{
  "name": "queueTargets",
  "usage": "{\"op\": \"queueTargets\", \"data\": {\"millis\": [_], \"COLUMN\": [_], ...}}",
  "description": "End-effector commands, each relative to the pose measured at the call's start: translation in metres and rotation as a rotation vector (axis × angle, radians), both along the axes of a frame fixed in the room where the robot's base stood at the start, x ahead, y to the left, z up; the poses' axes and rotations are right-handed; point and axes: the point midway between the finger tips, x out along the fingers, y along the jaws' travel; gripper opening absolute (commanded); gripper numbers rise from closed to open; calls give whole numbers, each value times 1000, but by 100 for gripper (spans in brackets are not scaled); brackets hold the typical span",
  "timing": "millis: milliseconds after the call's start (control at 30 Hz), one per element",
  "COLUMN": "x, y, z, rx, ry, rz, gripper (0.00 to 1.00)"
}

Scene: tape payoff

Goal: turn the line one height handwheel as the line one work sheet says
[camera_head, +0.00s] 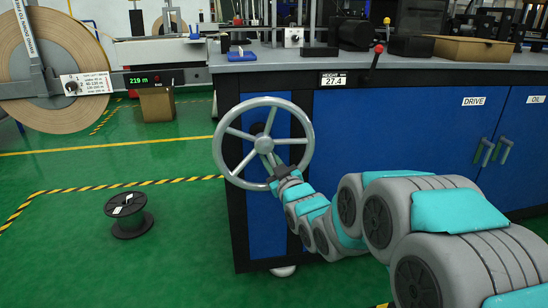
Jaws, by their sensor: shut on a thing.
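The height handwheel (226,152), a grey wheel with several spokes, is mounted on the front left of the blue cabinet. The fingertips are small and partly hidden, so the exact grip point is unclear. No work sheet can be made out in this view.
The blue cabinet (400,125) has doors marked DRIVE and OIL. A red-knobbed lever (376,60) stands at the bench edge. A black spool (128,222) lies on the green floor at left. A large tape reel (60,60) and a display reading 219 m (139,80) are behind.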

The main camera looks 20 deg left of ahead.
Motion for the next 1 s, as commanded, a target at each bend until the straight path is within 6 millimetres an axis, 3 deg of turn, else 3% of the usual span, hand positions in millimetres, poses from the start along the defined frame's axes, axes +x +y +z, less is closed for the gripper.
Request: {"op": "queueTargets", "data": {"millis": [400, 933, 967, 1000], "x": [-7, -7, -7, -7], "y": [11, 12, 12, 12], "z": [-2, -2, -2, -2], "rx": [164, 186, 186, 186], "ry": [99, 112, 112, 112], "rz": [1, 1, 1, 1], "gripper": [0, 0, 22, 26]}}
